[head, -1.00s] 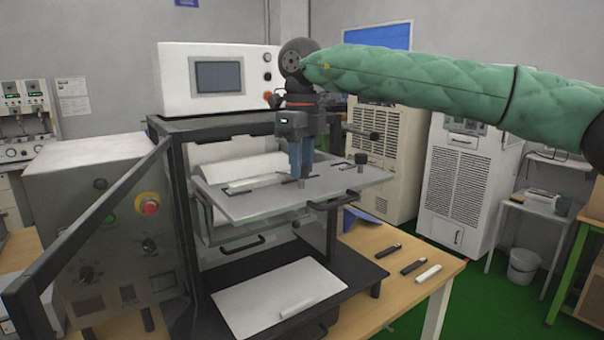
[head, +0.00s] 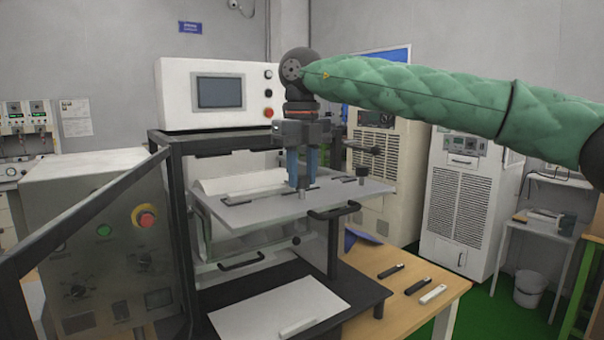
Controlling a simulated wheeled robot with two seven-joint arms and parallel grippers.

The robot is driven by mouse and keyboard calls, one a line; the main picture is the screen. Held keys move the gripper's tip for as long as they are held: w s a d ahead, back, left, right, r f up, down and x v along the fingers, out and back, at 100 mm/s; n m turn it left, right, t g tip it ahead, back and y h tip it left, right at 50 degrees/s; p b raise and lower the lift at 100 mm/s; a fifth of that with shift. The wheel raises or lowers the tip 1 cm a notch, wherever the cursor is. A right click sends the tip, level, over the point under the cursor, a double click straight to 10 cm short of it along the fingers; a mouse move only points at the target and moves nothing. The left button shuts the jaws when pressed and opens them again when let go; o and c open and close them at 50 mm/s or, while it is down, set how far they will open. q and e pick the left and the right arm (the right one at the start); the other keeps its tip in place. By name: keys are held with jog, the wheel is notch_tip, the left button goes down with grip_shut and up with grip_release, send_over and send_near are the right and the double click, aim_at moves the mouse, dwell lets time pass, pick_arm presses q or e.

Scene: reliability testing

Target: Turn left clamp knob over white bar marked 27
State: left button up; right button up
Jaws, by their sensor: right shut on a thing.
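My right gripper (head: 302,183) points straight down over the raised grey plate (head: 265,211) of the dark-framed test rig. Its blue fingers are shut on the left clamp knob (head: 302,195), a small knob mostly hidden between the fingertips. A second dark clamp knob (head: 361,172) stands free on the plate to the right. I cannot make out the white bar marked 27 under the held knob, and no number is readable. My left gripper is not in view.
A black handle (head: 334,211) sticks out at the plate's front edge. An open clear door (head: 90,220) stands at left. A white bar (head: 297,327) lies on the lower white sheet (head: 255,306). Two dark bars and a white bar (head: 433,293) lie on the wooden table.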

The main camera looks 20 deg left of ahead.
aim_at(302, 177)
jog(key=shift+r, duration=0.1)
jog(key=o, duration=1)
jog(key=shift+c, duration=0.2)
notch_tip(302, 177, up, 7)
jog(key=shift+r+b, duration=0.2)
jog(key=shift+b, duration=0.3)
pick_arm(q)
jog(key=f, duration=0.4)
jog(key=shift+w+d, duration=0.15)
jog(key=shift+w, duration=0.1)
pick_arm(e)
jog(key=shift+r, duration=0.15)
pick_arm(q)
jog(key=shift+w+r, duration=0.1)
